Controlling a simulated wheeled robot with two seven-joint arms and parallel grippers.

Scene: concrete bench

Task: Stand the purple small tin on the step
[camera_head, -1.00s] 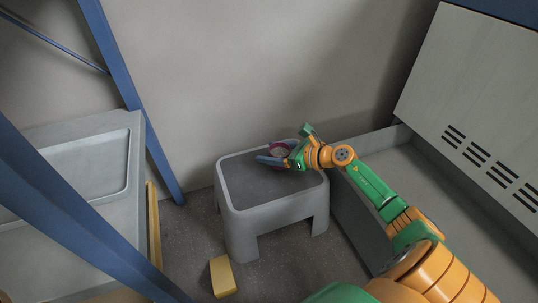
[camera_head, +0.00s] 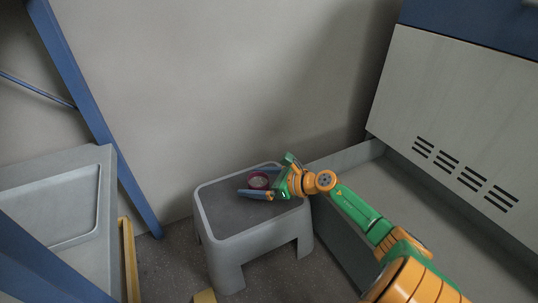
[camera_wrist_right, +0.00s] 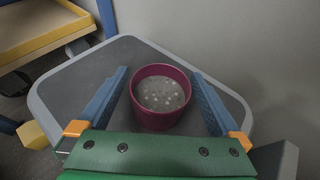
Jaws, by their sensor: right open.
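The purple small tin (camera_head: 258,181) stands upright on the grey step (camera_head: 240,246), towards its back edge. In the right wrist view the tin (camera_wrist_right: 160,117) is open at the top, with grey speckled contents. My right gripper (camera_head: 250,183) is open, with one blue finger on each side of the tin. The wrist view shows a gap between the tin and each finger of the gripper (camera_wrist_right: 160,75). The step's dark top (camera_wrist_right: 85,80) lies under the tin. My left gripper is not in view.
A wall (camera_head: 230,80) rises behind the step. A grey trough and a slotted panel (camera_head: 450,120) are on the right. A blue frame post (camera_head: 95,120) and a grey bench (camera_head: 60,215) are on the left. A yellow block (camera_head: 205,297) lies on the floor in front.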

